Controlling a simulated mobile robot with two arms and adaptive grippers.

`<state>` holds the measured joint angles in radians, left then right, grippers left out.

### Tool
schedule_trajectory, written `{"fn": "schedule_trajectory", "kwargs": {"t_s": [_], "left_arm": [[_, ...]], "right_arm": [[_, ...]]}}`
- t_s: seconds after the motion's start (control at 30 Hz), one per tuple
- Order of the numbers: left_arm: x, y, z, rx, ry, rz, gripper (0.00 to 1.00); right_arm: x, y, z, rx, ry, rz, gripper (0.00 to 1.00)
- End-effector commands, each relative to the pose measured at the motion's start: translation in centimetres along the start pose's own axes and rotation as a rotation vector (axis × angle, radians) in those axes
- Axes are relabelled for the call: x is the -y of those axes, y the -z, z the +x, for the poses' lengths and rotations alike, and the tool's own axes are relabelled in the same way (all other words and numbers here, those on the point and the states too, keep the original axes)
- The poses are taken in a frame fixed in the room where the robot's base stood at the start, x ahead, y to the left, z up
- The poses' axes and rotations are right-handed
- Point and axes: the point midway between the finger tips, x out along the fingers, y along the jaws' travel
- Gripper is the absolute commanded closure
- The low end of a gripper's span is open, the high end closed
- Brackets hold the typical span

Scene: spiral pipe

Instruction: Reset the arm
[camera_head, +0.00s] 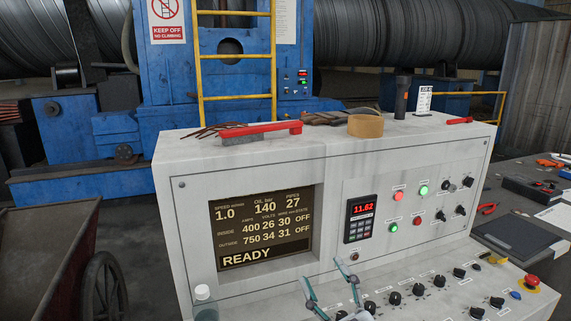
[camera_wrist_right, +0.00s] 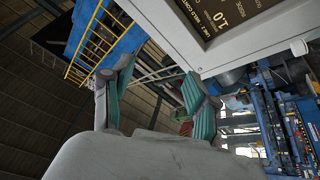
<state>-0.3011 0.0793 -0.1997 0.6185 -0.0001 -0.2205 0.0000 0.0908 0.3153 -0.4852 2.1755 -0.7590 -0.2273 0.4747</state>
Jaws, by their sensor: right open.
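My right gripper (camera_head: 331,290) shows at the bottom of the head view, in front of the sloped lower panel of the control console. Its two fingers stand apart, with nothing between them. In the right wrist view the gripper (camera_wrist_right: 155,100) is also open and empty, its fingers with green pads spread wide. The grey-white control console (camera_head: 174,232) fills the middle of the head view, its display (camera_head: 262,228) reading READY. A corner of the console (camera_wrist_right: 240,45) shows above the fingers in the right wrist view. My left gripper is in neither view.
Knobs (camera_head: 394,298) and a red button (camera_head: 531,281) stick up from the sloped panel. A cart (camera_head: 45,255) stands at left, a side table (camera_head: 515,222) at right.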

Motion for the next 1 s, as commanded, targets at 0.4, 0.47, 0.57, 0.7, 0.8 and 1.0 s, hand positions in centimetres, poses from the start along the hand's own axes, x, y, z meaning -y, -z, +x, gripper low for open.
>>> {"fn": "schedule_trajectory", "kwargs": {"t_s": [0.4, 0.47, 0.57, 0.7, 0.8, 1.0], "left_arm": [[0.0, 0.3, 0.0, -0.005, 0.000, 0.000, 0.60], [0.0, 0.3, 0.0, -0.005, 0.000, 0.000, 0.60], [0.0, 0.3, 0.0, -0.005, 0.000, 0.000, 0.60], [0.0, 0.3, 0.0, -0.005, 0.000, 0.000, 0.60], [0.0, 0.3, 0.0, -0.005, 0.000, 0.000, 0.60], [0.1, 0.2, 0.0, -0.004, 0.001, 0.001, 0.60]], "right_arm": [[1.9, -17.3, -22.6, 1.166, -0.090, 0.351, 0.41], [2.9, -17.6, -25.4, 1.267, -0.059, 0.379, 0.41], [4.4, -17.6, -29.4, 1.410, -0.001, 0.421, 0.41], [6.2, -16.7, -34.1, 1.572, 0.083, 0.472, 0.41], [7.2, -15.8, -37.0, 1.671, 0.146, 0.505, 0.41], [9.7, -19.4, -38.7, 1.721, 0.180, 0.515, 0.41]]}}
